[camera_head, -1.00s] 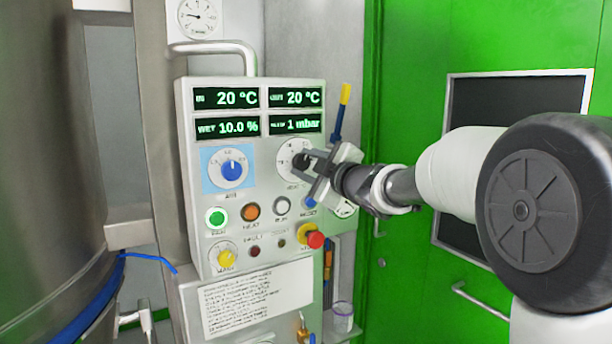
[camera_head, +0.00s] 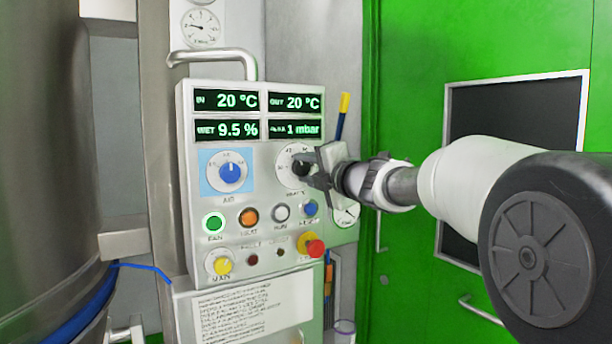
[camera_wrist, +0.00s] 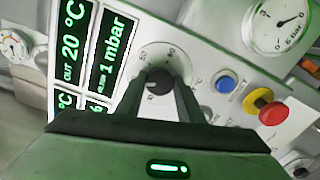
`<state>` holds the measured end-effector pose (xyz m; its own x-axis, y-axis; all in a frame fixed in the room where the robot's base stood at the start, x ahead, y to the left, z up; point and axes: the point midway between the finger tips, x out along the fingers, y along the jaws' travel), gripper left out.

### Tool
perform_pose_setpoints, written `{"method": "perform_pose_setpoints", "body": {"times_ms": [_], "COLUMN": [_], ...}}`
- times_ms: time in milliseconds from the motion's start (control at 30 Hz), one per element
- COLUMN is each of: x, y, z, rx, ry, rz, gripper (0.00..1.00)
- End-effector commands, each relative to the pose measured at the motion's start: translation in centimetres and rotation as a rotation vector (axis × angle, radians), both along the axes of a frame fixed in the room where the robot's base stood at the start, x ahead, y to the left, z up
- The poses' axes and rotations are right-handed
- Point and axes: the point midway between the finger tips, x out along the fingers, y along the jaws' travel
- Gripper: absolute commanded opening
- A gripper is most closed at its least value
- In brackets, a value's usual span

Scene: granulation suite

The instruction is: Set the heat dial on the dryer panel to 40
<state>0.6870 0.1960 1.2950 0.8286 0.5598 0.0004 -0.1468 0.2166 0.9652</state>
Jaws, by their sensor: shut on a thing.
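The dryer panel (camera_head: 262,228) is a pale box facing me in the head view. Its heat dial (camera_head: 299,166) is a black knob on a white round scale, right of the blue air dial. In the wrist view the black knob (camera_wrist: 158,82) sits between the two fingers. My gripper (camera_head: 313,167) comes from the right and is shut on the knob; it also shows in the wrist view (camera_wrist: 160,88). The fingers hide part of the scale, and the numbers are too small for me to tell the setting.
The blue air dial (camera_head: 231,173) is left of the heat dial. A red emergency knob (camera_head: 315,248) sticks out below my gripper, and a blue button (camera_head: 311,208) is close beneath it. The displays (camera_head: 226,101) read 20 °C, 9.5 % and 1 mbar. A steel vessel (camera_head: 50,150) stands left.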

Motion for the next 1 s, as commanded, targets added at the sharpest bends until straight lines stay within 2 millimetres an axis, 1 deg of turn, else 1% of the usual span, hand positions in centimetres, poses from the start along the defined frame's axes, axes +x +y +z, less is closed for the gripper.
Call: {"method": "perform_pose_setpoints", "body": {"times_ms": [300,767,800,900,1000], "x": [0.01,0.01,0.00,0.01,0.00], "y": [-0.01,-0.01,0.00,-0.01,0.00], "z": [-0.08,-0.05,-0.05,-0.05,-0.03], "rx": [-0.076,-0.085,-0.085,-0.085,-0.084], "ry": [-0.050,-0.056,-0.056,-0.056,-0.056], "rz": [0.000,0.000,0.000,0.000,0.000], "gripper": [0.12,0.12,0.39,0.53,0.53]}}
